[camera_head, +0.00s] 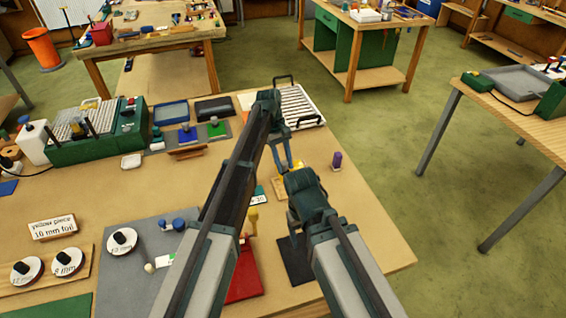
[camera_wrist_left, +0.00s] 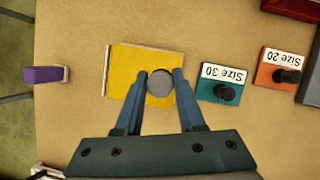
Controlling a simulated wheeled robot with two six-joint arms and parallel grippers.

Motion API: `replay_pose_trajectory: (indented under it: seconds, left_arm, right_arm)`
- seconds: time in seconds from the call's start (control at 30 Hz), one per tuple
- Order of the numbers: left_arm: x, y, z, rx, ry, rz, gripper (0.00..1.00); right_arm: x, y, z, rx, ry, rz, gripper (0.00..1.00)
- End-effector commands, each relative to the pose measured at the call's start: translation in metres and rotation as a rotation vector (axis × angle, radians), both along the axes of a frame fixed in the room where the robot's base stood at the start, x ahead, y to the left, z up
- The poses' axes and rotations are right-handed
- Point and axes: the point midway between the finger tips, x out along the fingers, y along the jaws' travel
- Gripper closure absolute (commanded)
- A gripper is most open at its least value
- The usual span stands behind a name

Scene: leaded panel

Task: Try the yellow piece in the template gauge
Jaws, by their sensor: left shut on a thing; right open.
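The yellow piece (camera_wrist_left: 128,72) is a flat square with a round grey knob (camera_wrist_left: 160,86). My left gripper (camera_wrist_left: 160,96) is shut on this knob, one finger on each side. In the head view, a bit of the yellow piece (camera_head: 299,164) shows beside my left gripper (camera_head: 286,162). Under it is a pale wooden board (camera_head: 279,188), likely the template gauge; most of it is hidden, and I cannot tell whether the piece touches it. My right gripper (camera_head: 294,218) is lower and nearer, with its jaws mostly hidden by its body.
A teal Size 30 tile (camera_wrist_left: 222,88) and an orange Size 20 tile (camera_wrist_left: 280,70) lie to the right in the wrist view. A purple peg-like object (camera_head: 336,160) stands near the table's right side. A dark mat (camera_head: 296,262) and red mat (camera_head: 244,278) lie nearer.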

Motion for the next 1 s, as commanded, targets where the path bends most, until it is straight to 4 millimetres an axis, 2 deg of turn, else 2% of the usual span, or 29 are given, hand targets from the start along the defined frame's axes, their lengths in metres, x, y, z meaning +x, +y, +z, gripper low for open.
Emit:
replay_pose_trajectory:
  seconds: [0.27,0.8,1.0]
  left_arm:
    - [0.000,0.000,-0.009,-0.002,0.000,-0.001,1.00]
    - [0.000,0.000,-0.054,-0.001,0.000,0.000,1.00]
    - [0.000,0.000,-0.059,-0.001,0.000,0.000,1.00]
  right_arm:
    - [0.000,0.000,-0.009,0.000,0.000,0.000,0.32]
    - [0.000,0.000,-0.054,0.000,0.000,-0.002,0.32]
    - [0.000,0.000,-0.059,0.000,0.000,-0.002,0.32]
